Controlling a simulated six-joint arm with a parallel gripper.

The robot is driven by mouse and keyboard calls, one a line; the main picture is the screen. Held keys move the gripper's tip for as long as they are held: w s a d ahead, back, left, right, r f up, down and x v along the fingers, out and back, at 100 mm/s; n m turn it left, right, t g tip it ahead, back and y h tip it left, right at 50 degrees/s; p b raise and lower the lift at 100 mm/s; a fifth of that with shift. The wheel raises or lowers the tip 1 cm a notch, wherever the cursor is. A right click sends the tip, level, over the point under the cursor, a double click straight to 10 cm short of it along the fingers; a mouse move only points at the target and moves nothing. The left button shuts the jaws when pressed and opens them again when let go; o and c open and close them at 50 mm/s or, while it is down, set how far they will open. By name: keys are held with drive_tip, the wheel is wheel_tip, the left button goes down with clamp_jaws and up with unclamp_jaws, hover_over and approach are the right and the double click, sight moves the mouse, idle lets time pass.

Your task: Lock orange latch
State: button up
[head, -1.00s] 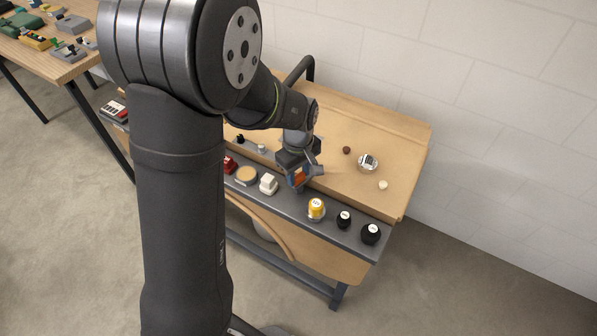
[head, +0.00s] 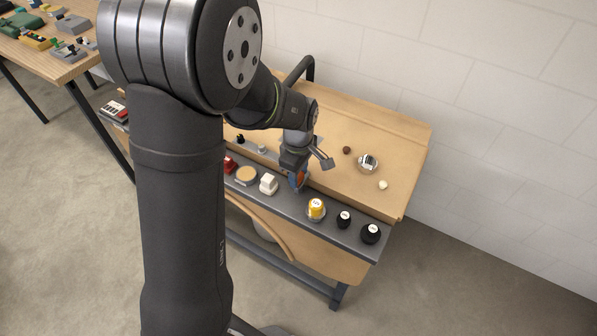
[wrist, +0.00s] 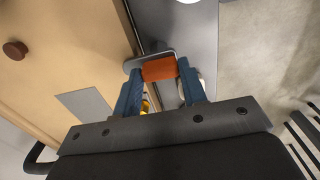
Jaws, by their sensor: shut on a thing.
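The orange latch (wrist: 159,69) is a small orange block on a grey rounded base plate (wrist: 133,65), seen in the wrist view between the blue fingers of my gripper (wrist: 161,78). The fingers are shut on it from both sides. In the head view the orange latch (head: 296,179) shows as a small patch on the dark front rail, and my gripper (head: 298,183) is right at it. The fingers hide part of the latch there.
On the dark front rail (head: 325,220) stand a white switch (head: 268,184), a yellow knob (head: 316,207) and black knobs (head: 371,233). A round chrome part (head: 368,162) and brown knob (head: 346,150) sit on the wooden top. A second table (head: 60,65) stands at upper left.

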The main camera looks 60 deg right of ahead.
drive_tip(key=o, duration=1)
drive_tip(key=shift+c, duration=0.2)
wheel_tip(320, 180, up, 17)
drive_tip(key=shift+r, duration=0.2)
wheel_tip(320, 180, down, 18)
drive_tip(key=shift+r, duration=0.25)
idle(0.4)
drive_tip(key=shift+r, duration=0.15)
